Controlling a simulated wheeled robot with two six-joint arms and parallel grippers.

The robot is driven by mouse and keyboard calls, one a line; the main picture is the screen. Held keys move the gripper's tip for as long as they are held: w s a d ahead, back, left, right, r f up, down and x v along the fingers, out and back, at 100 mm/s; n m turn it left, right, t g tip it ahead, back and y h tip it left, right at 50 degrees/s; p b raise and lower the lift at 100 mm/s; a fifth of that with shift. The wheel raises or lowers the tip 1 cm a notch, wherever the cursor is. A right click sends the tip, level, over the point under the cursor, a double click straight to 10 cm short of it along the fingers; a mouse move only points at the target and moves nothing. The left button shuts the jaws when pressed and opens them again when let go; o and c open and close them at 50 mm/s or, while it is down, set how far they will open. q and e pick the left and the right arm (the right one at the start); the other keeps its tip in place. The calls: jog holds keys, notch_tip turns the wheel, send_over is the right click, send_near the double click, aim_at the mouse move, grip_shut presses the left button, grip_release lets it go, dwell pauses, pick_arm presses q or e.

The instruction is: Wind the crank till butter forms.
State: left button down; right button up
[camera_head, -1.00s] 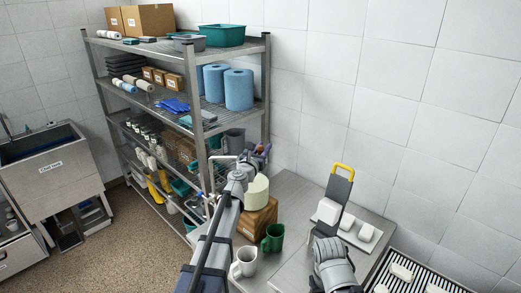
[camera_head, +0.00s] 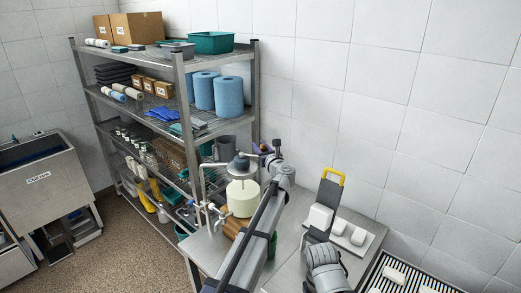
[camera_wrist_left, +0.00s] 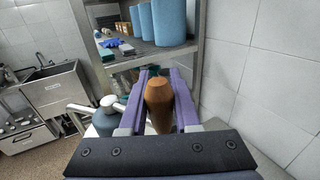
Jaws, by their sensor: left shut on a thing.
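The churn is a cream-coloured drum (camera_head: 242,198) with a grey domed top and a crank arm, standing on a wooden block at the table's left end. My left gripper (camera_head: 264,148) is beyond the churn to its right, its purple fingers partly hidden behind my wrist. In the left wrist view, the gripper (camera_wrist_left: 158,97) is shut on a brown wooden handle (camera_wrist_left: 159,105), upright between its purple fingers. The grey domed top (camera_wrist_left: 106,122) shows left of it. The inside of the drum is not visible.
A metal shelf rack (camera_head: 184,90) with blue rolls and boxes stands close behind the churn. A sink (camera_head: 40,180) is far left. A green mug is mostly hidden behind my left arm.

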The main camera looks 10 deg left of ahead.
pick_arm(q)
jog(key=w+a+n+g+y, duration=0.1)
jog(key=n+g+y, duration=0.1)
jog(key=w+a+n+g+y, duration=0.1)
jog(key=n+g+y, duration=0.1)
jog(key=w+a+n+g+y, duration=0.1)
jog(key=g, duration=0.2)
jog(key=shift+a+n+y, duration=0.25)
jog(key=shift+n+y, duration=0.15)
jog(key=shift+s+a+f, duration=0.1)
jog(key=shift+s, duration=0.05)
dwell(0.8)
jog(key=c, duration=1)
grip_release()
jog(key=shift+a, duration=0.1)
jog(key=o, duration=0.3)
jog(key=shift+a, duration=0.2)
jog(key=shift+o, duration=0.4)
jog(key=shift+d, duration=0.15)
jog(key=shift+d, duration=0.1)
jog(key=shift+d, duration=0.1)
